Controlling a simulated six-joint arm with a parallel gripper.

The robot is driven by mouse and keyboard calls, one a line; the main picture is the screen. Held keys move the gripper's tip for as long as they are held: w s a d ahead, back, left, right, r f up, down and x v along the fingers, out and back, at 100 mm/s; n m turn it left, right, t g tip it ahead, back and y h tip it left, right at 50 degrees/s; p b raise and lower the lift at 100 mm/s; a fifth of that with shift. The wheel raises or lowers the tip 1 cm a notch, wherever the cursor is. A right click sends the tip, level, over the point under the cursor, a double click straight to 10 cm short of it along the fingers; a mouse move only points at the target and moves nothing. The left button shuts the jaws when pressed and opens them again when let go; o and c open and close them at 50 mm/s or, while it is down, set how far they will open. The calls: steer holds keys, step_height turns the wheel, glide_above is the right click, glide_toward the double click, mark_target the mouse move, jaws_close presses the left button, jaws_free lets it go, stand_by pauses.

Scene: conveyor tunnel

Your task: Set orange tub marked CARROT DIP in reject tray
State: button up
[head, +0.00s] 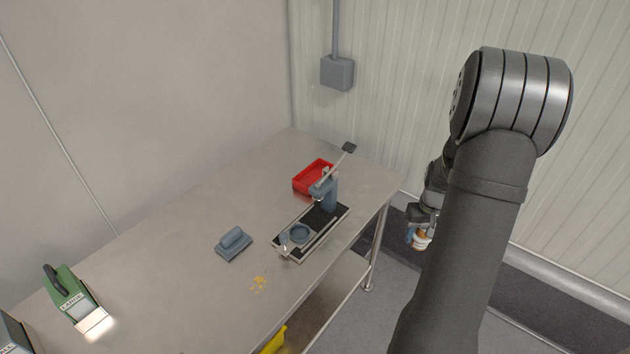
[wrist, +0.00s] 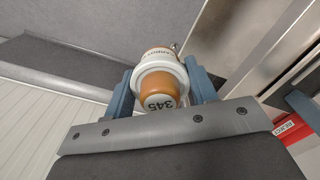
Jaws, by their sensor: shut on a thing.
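The orange tub (head: 421,242) with a white band is held in my gripper (head: 416,226), off the right end of the table and above the floor. In the wrist view the tub (wrist: 158,92) sits between the two blue-grey fingers. Its near end reads 345; the lettering on its white band is only partly legible. A red tray (head: 313,177) lies at the back right of the table, to the left of my gripper. In the wrist view a red strip with a white label (wrist: 284,128) shows at the right edge; its text looks like REJECT.
A press with a lever (head: 328,190) stands on a dark base just in front of the red tray. A green device (head: 72,295) stands front left.

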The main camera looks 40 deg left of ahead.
steer(key=w+d+f+m, duration=0.2)
steer(key=d+m, duration=0.1)
steer(key=d, duration=0.4)
steer(key=w+d+f+m, duration=0.1)
steer(key=d+f+m, duration=0.25)
steer(key=d, duration=0.25)
steer(key=w+a+r+n, duration=0.3)
steer(key=w+a+r, duration=0.1)
steer(key=w+a, duration=0.7)
steer(key=w+a+r+n, duration=0.1)
steer(key=w+a+r, duration=0.15)
steer(key=a, duration=0.95)
steer(key=w+a+r+n, duration=0.2)
steer(key=a+r, duration=0.2)
steer(key=a, duration=0.9)
steer(key=n, duration=1.1)
glide_toward(310, 184)
step_height(310, 184, down, 5)
steer(key=shift+a+f, duration=0.1)
steer(key=shift+f, duration=0.1)
steer(key=shift+f, duration=0.15)
